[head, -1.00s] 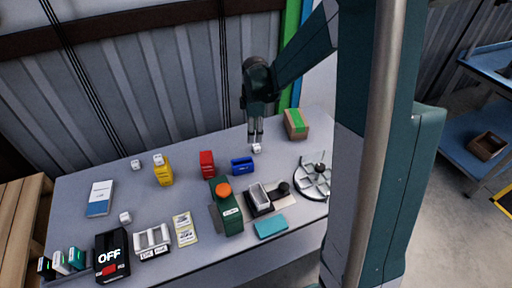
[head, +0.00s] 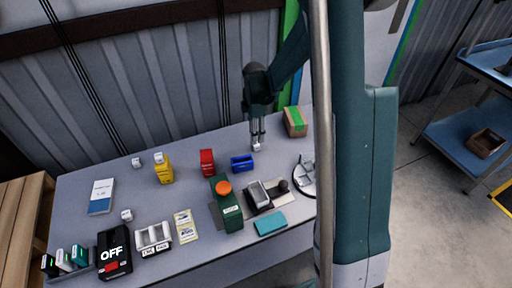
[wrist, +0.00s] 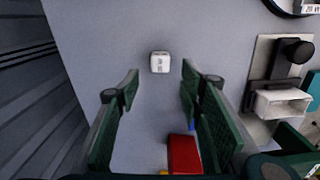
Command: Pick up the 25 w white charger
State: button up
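A small white block-shaped charger (wrist: 159,62) lies on the grey table ahead of my fingertips in the wrist view; its face has dark marks too small to read. In the head view this charger (head: 257,148) is right below my gripper (head: 258,138). My gripper (wrist: 160,78) is open and empty, with the charger centred in line with the gap between its fingers. Similar white blocks stand at the table's left: one at the back (head: 136,162), one on the yellow box (head: 158,157), one near the front (head: 126,215). Their wattage cannot be read.
A red box (head: 207,162) and a blue item (head: 242,164) stand near the charger. A brown carton with green tape (head: 295,122) is to its right. The table around the charger is clear.

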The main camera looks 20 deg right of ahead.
aim_at(256, 146)
jog(key=shift+f, duration=1.2)
jog(key=shift+f+b, duration=0.8)
jog(key=shift+f, duration=1.8)
jog(key=shift+c, duration=0.6)
jog(key=c, duration=0.9)
